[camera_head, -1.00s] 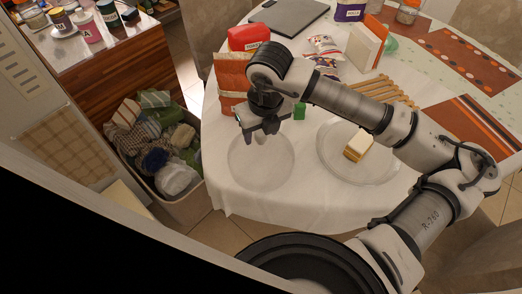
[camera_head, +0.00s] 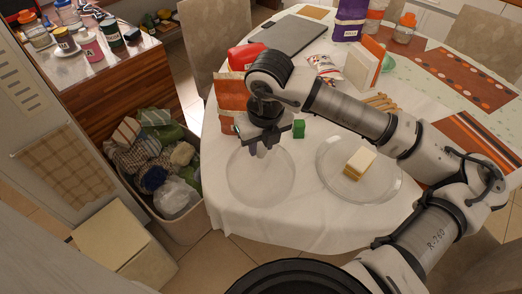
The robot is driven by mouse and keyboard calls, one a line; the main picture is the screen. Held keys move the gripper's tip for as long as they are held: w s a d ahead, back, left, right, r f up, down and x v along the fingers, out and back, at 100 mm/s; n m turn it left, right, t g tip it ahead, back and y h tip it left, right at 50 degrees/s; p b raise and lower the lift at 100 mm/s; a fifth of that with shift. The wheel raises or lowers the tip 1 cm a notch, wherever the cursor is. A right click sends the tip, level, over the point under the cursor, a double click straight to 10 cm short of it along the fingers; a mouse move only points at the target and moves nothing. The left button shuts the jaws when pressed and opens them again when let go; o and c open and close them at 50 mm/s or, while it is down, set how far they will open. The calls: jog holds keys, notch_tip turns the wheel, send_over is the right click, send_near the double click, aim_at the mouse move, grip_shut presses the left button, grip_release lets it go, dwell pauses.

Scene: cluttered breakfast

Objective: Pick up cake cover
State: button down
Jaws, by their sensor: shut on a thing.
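The cake cover (camera_head: 261,183) is a clear, round, see-through dome on the white tablecloth near the table's front left edge. My gripper (camera_head: 264,149) points down over its top and is shut on it, at what looks like its knob. The fingertips and the knob are small and partly hidden, and I cannot tell whether the cover's rim touches the cloth. A clear round plate (camera_head: 385,187) stands to the right, with a yellow-and-white piece of cake (camera_head: 359,163) on it, uncovered.
A small green block (camera_head: 299,129) stands just right of my gripper. A patterned bag (camera_head: 230,96) and red container (camera_head: 244,57) are behind it. My arm passes over breadsticks (camera_head: 382,103) and near the plate. A laundry bin (camera_head: 184,225) stands left of the table.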

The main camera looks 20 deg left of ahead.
notch_tip(320, 180, up, 18)
jog(key=b, duration=0.2)
jog(key=shift+f, duration=0.15)
dwell(0.5)
